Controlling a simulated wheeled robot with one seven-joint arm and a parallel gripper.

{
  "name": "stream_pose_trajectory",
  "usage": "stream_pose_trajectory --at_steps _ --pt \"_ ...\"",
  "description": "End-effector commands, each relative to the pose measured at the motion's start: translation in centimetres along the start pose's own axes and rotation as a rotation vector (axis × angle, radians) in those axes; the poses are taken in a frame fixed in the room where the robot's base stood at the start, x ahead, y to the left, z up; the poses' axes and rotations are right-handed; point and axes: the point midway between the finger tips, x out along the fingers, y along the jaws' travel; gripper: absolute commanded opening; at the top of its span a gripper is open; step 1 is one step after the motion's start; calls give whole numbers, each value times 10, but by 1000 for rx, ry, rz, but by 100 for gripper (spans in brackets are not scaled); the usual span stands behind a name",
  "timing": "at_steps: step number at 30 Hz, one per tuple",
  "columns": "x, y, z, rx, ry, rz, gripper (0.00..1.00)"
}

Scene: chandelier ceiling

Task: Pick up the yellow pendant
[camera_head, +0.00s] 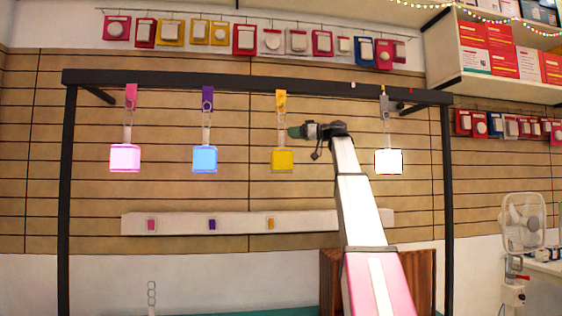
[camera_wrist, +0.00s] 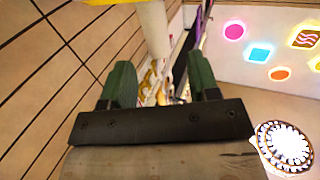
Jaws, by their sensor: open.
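The yellow pendant (camera_head: 283,160) hangs from the black rail (camera_head: 230,80) by a pale stem with a yellow clip at its top. My gripper (camera_head: 294,132) points left beside that stem, above the yellow block; the picture does not show whether it touches. In the wrist view my gripper (camera_wrist: 160,82) has its two green fingers spread apart. A pale upright shape (camera_wrist: 154,30) stands beyond the gap between them; I cannot tell whether it is the pendant's stem. Nothing is seen held between the fingers.
A pink pendant (camera_head: 125,158) and a blue pendant (camera_head: 204,160) hang to the left, a white pendant (camera_head: 388,161) to the right. A white strip (camera_head: 180,224) with small coloured tags runs along the slatted wall below. A fan (camera_head: 522,222) stands at far right.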

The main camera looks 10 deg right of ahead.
Motion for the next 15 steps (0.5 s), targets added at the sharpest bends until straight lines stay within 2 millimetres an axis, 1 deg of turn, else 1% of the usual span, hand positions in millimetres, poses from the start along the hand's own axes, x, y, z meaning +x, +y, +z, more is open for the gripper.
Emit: stream_pose_trajectory --at_steps 5,12,15 --pt "11 1 1 0 0 0 55" --pt "44 2 2 1 0 0 55" --pt "53 2 2 0 -1 0 55"
